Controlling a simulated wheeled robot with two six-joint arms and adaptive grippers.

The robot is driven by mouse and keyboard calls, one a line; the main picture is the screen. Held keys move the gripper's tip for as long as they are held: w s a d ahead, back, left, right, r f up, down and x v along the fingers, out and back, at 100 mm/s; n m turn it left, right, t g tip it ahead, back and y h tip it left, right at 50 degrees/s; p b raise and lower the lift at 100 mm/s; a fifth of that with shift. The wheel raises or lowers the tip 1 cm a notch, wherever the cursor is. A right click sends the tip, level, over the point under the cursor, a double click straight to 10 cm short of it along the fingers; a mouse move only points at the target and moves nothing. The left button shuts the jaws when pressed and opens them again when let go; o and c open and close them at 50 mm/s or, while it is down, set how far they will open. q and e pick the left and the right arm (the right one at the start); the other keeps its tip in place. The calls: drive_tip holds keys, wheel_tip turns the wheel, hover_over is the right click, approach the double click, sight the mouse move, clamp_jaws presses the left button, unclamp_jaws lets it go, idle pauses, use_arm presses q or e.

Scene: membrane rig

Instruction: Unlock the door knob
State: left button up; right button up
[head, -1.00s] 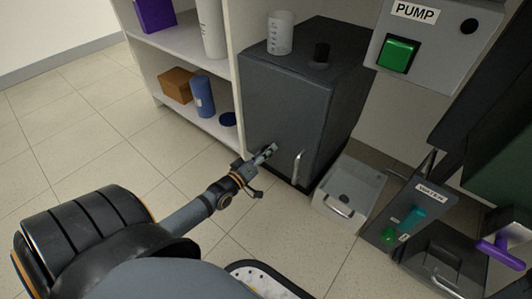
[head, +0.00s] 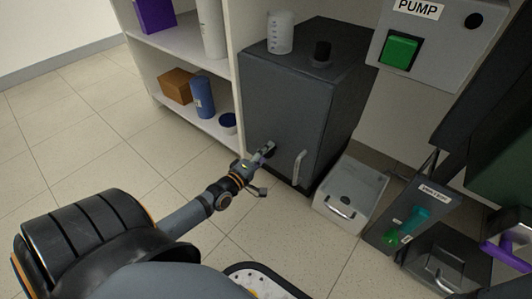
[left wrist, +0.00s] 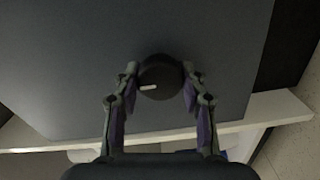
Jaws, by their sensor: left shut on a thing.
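The door knob (left wrist: 160,77) is a round black knob with a white mark, on the grey door of a dark cabinet (head: 285,105). In the left wrist view the mark lies nearly level, pointing left. My left gripper (left wrist: 160,82) is shut on the knob, one finger on each side. In the head view my left gripper (head: 266,150) reaches the lower left of the door and mostly hides the knob. A vertical metal handle (head: 299,168) is on the door to the right of the gripper. My right gripper is not in view.
A white shelf (head: 190,48) with a brown box (head: 177,86) and blue bottle (head: 202,97) stands left of the cabinet. A beaker (head: 280,33) stands on top of the cabinet. A grey box (head: 350,190) stands to its right, below the pump panel (head: 425,50). The floor left is clear.

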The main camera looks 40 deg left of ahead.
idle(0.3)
use_arm(q)
drive_tip(key=o, duration=1.2)
drive_tip(key=shift+c, duration=0.2)
drive_tip(key=s+a, duration=0.1)
drive_tip(key=s, duration=1.1)
